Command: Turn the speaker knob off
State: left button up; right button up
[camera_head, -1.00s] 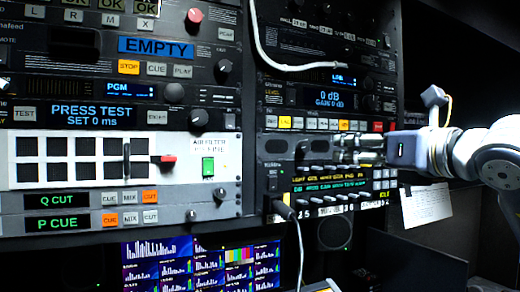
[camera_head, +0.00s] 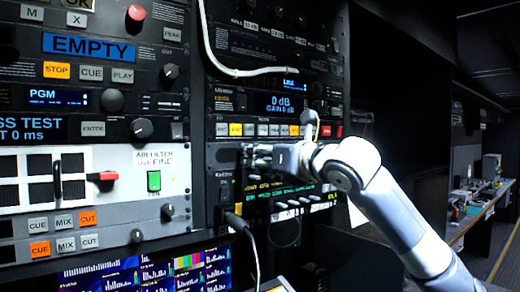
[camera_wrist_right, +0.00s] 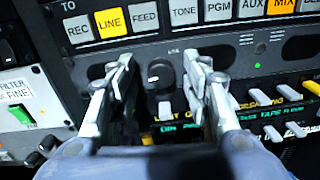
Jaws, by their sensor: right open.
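A black knob (camera_wrist_right: 160,73) with a light pointer mark sits on the dark panel in the right wrist view, between the two fingers of my right gripper (camera_wrist_right: 163,66). The fingers are apart, one on each side of the knob; I cannot tell whether they touch it. In the head view, my right gripper (camera_head: 250,157) is at the panel of the middle rack, above a dark round speaker grille (camera_head: 285,233), and its fingers hide the knob. My left gripper is not in view.
Above the knob runs a row of buttons, with LINE (camera_wrist_right: 111,22) lit yellow. Several small light switches (camera_wrist_right: 272,133) lie just below right of the gripper. A cluttered desk (camera_head: 475,208) stands far right, beside open floor.

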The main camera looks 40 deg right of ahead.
jog(key=shift+w, duration=0.1)
grip_shut()
dwell(0.4)
jog(key=n, duration=0.3)
jog(key=shift+n, duration=2.2)
grip_release()
